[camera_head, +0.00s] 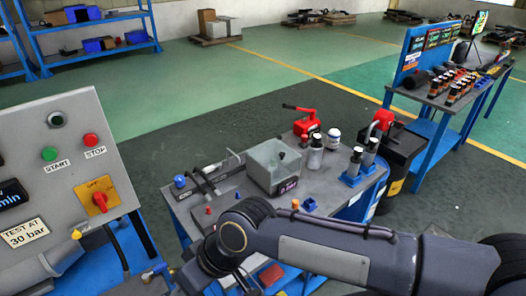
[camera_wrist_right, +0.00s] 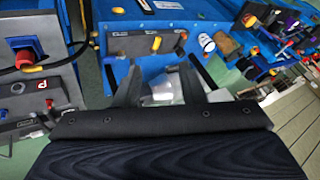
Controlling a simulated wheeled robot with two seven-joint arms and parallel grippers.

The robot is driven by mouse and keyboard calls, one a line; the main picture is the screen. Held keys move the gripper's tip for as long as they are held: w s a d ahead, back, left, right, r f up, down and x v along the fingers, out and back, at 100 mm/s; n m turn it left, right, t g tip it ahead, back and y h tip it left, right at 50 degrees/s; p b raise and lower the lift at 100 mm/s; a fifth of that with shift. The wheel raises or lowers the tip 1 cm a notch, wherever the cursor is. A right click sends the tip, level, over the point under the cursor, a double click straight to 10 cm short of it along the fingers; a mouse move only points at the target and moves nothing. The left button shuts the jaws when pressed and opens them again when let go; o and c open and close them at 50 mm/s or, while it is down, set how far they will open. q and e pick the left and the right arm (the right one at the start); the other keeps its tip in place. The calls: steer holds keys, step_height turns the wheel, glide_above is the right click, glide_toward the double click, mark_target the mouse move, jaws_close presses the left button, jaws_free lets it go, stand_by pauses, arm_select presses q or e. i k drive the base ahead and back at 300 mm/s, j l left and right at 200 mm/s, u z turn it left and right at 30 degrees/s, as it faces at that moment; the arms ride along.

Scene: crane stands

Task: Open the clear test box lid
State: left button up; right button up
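The clear test box (camera_head: 262,172) stands on the small blue-legged work table (camera_head: 218,205) in the head view. It is see-through grey with a dark label low on its front, and a small dark knob shows near its top. The lid's edge is too small to make out. My right arm crosses in front of the table, nearer than the box; its gripper is not clear there. In the right wrist view my right gripper (camera_wrist_right: 160,82) has its two fingers apart. A pale, shiny thing shows beyond the gap, and I see no contact. My left gripper is not in view.
A grey control panel (camera_head: 70,160) with buttons and a red-yellow switch stands at left. On the table are a clamp-like tool (camera_head: 212,178), a red hand pump (camera_head: 305,122) and bottles (camera_head: 315,155). A second blue bench (camera_head: 440,95) stands at back right. Open green floor lies behind.

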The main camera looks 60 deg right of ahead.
mark_target(282, 155)
steer(key=z, duration=2.2)
steer(key=i+l+u, duration=0.15)
steer(key=u, duration=0.25)
steer(key=i+l+u, duration=0.1)
steer(key=l+u, duration=0.65)
steer(key=i+j, duration=0.05)
